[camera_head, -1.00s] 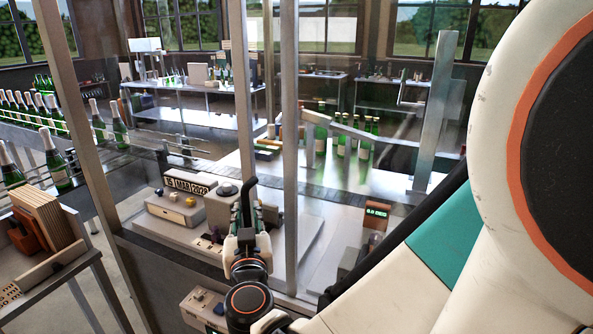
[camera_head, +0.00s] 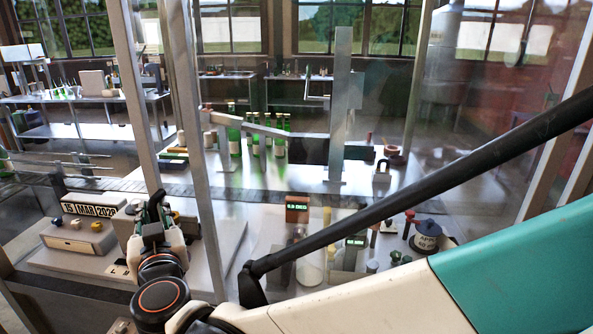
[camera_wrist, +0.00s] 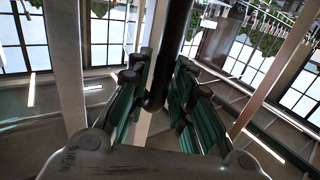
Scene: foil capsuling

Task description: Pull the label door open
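The label door seems to be a clear panel in grey metal posts (camera_head: 190,140) on the front of the machine; its outline is hard to make out. A dark upright handle bar (camera_wrist: 172,50) shows in the wrist view, and its dark top (camera_head: 157,196) shows beside my gripper in the head view. My gripper (camera_head: 152,222) is at the bar near the posts. In the wrist view the green-padded fingers of my gripper (camera_wrist: 158,90) lie on both sides of the bar, close to it. I cannot tell if they press on it.
Green bottles (camera_head: 257,135) stand on the bench further back. A small display (camera_head: 297,209) and a dark round pot (camera_head: 427,236) stand to the right. My arm fills the lower right.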

